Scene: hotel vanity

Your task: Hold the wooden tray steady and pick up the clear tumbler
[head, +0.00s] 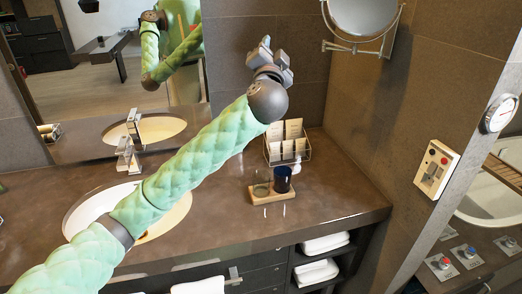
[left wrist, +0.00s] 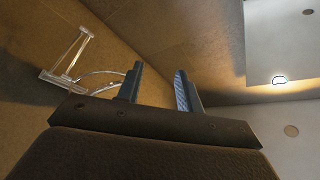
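The wooden tray (head: 273,195) lies on the brown vanity counter, right of the sink. The clear tumbler (head: 261,184) stands upright on its left part, beside a dark blue cup (head: 282,180). My left gripper (head: 261,50) is raised high above and behind the tray, near the back wall, and touches neither tray nor tumbler. In the left wrist view its two fingers (left wrist: 158,85) are apart with nothing between them. My right gripper is in neither view.
A rack with cards (head: 287,145) stands behind the tray. A round mirror (head: 362,15) is mounted on the wall at upper right. The sink (head: 125,212) lies under my left arm. The counter right of the tray is clear up to its edge.

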